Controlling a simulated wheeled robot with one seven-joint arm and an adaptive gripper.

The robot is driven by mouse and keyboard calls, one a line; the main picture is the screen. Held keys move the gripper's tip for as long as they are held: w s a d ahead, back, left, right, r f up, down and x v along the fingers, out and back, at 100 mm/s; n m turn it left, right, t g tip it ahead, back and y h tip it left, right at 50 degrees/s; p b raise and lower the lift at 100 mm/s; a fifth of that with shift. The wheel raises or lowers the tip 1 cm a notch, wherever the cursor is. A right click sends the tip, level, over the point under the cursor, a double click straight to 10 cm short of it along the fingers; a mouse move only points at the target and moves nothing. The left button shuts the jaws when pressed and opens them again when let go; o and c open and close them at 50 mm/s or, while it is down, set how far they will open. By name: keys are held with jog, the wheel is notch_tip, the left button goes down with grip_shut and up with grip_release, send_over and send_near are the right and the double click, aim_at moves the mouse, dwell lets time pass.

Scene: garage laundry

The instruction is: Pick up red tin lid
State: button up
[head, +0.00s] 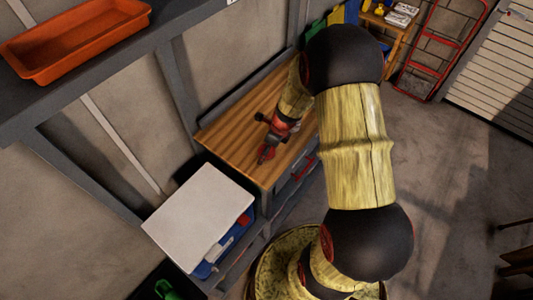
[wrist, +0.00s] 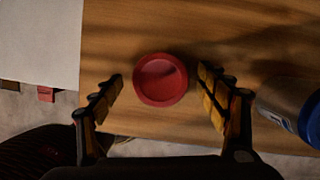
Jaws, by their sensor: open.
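The red tin lid (wrist: 160,79) is round and lies flat on the wooden worktop in the wrist view. My gripper (wrist: 160,75) is open, with one finger to the left of the lid and one to the right. A gap shows between the lid and each finger, and nothing is held. In the head view my gripper (head: 267,148) is over the wooden worktop (head: 236,128), pointing down. There I cannot clearly tell the lid from the red parts of my arm.
A blue and silver can (wrist: 295,108) stands close to the right finger. A white-topped box (head: 198,213) sits at the worktop's near end. An orange tray (head: 75,45) is on the shelf at upper left. The worktop's edge is just below the lid in the wrist view.

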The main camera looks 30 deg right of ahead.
jog(key=shift+c, duration=0.4)
jog(key=c, duration=0.7)
jog(key=shift+r, duration=0.15)
jog(key=shift+c, duration=0.6)
